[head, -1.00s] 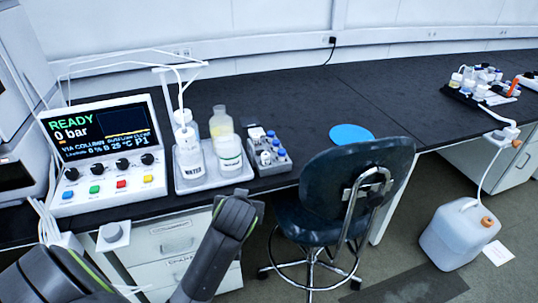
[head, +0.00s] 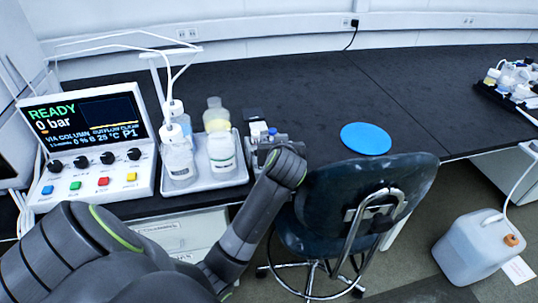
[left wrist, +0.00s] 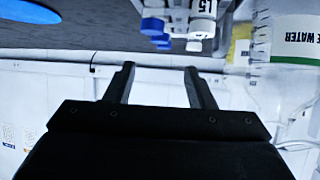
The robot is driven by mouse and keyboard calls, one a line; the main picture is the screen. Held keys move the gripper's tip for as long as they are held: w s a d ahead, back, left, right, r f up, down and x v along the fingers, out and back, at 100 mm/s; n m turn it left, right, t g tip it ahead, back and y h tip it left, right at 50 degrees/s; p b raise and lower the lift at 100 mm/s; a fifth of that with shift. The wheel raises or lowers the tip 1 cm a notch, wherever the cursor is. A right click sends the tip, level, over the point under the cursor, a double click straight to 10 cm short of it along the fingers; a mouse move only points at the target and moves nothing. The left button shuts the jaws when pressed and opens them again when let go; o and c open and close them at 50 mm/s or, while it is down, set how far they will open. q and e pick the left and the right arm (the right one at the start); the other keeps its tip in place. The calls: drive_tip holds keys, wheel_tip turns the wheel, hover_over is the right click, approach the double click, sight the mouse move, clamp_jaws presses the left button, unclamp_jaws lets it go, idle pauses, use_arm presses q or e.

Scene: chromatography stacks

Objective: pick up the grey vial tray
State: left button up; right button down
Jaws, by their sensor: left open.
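The grey vial tray (head: 256,156) lies on the black bench, just right of the bottle tray. My left arm partly covers it in the head view. It holds small vials with blue and white caps; some of these vials (left wrist: 203,28) show at the top of the left wrist view, one marked L5. My left gripper (left wrist: 158,70) is open with nothing between its fingers, and the vials appear beyond the fingertips, apart from them. In the head view my arm hides the left gripper. My right gripper is not in view.
A bottle tray (head: 215,183) with several bottles stands left of the vial tray, beside the control panel (head: 88,148). A blue disc (head: 366,139) lies on the bench to the right. A dark chair (head: 355,200) stands close in front. The bench behind is clear.

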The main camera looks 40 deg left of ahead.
use_arm(q)
drive_tip(key=f, duration=0.1)
drive_tip(key=w+a+f, duration=0.1)
drive_tip(key=shift+w+f, duration=0.3)
drive_tip(key=shift+f, duration=0.05)
drive_tip(key=shift+w+a+f, duration=0.15)
drive_tip(key=shift+w+a, duration=0.05)
drive_tip(key=shift+a, duration=0.1)
drive_tip(key=x, duration=0.5)
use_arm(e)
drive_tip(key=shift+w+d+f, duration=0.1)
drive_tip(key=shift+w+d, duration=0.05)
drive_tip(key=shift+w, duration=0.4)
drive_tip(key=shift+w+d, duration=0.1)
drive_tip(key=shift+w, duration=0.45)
use_arm(q)
clamp_jaws()
